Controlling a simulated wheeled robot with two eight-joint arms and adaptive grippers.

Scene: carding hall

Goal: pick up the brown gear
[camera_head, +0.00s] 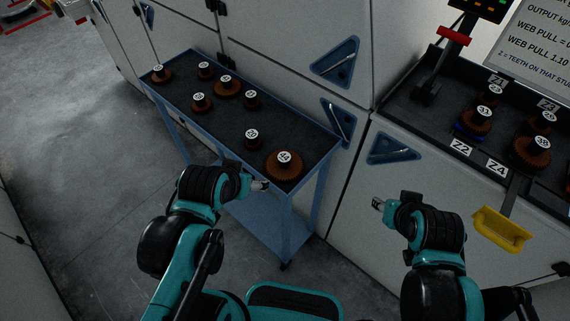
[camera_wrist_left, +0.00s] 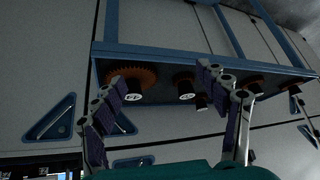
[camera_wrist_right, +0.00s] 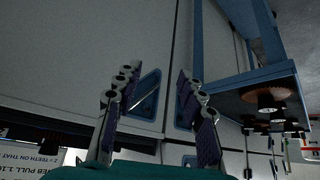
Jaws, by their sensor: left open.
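Several brown gears with numbered black hubs stand on a blue trolley's dark top (camera_head: 225,131). The largest brown gear (camera_head: 284,174) is at the near end; smaller ones include a middle gear (camera_head: 252,144) and a far-left gear (camera_head: 162,77). My left gripper (camera_head: 257,184) is open and empty, just left of the largest gear near the trolley's edge. In the left wrist view the largest gear (camera_wrist_left: 132,74) shows beside and beyond the parted fingers (camera_wrist_left: 165,88). My right gripper (camera_head: 379,204) is open and empty, right of the trolley; its parted fingers (camera_wrist_right: 155,88) show in the right wrist view.
A machine bed at right holds more brown gears (camera_head: 530,152), with labels Z1 to Z4 and a yellow handle (camera_head: 501,228). Pale cabinet panels (camera_head: 345,190) with blue triangular recesses (camera_head: 336,62) stand behind the trolley. Grey floor (camera_head: 85,150) is clear at left.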

